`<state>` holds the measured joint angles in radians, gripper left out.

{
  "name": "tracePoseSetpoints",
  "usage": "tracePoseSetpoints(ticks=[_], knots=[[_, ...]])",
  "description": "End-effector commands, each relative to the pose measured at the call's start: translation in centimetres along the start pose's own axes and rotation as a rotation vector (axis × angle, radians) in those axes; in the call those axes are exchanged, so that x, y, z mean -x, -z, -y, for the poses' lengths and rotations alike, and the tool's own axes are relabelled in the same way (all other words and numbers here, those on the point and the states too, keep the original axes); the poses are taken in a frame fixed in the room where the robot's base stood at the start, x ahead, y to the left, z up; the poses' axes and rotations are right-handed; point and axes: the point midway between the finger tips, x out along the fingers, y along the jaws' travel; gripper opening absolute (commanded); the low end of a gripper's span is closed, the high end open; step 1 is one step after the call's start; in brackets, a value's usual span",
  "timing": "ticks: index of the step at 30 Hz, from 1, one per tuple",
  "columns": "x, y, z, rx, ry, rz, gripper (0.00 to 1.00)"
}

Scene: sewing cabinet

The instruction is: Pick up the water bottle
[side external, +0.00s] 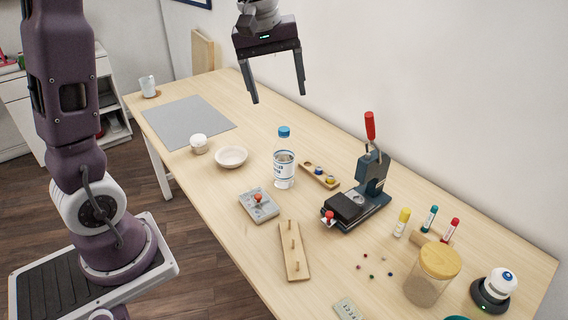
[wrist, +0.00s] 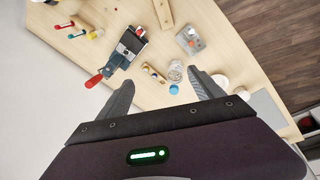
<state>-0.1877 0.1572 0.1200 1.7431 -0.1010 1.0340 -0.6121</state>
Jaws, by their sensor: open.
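A clear water bottle (side external: 284,160) with a blue cap and a printed label stands upright near the middle of the wooden table. In the wrist view the bottle (wrist: 175,73) shows from above, with its blue cap toward me, between my fingers and closer to the right one. My gripper (side external: 279,97) hangs in the air above the table, with its fingers apart and nothing between them. It also shows in the wrist view (wrist: 162,84). The bottle is apart from the fingers.
A white bowl (side external: 231,157) and a grey block with a red knob (side external: 259,204) are left of the bottle. A small wooden tray (side external: 320,175) and a press with a red handle (side external: 370,176) stand to its right. A pegged board (side external: 294,250) lies in front. The grey mat (side external: 188,122) is bare.

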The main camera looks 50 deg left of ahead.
Motion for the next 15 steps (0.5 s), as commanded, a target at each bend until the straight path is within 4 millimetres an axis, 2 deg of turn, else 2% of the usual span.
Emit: tracePoseSetpoints(ticks=[1,3,6,9,12,15], knots=[[-3.0,3.4,-0.5,0.127,0.044,0.024,0.76],[-7.2,7.4,-0.7,0.302,0.094,0.042,0.76],[-12.7,11.4,0.0,0.497,0.157,0.055,0.76],[-16.6,13.5,0.9,0.617,0.198,0.058,0.76],[-18.4,14.3,1.4,0.672,0.217,0.059,0.76],[-19.7,14.2,1.7,0.681,0.221,0.06,0.76]])
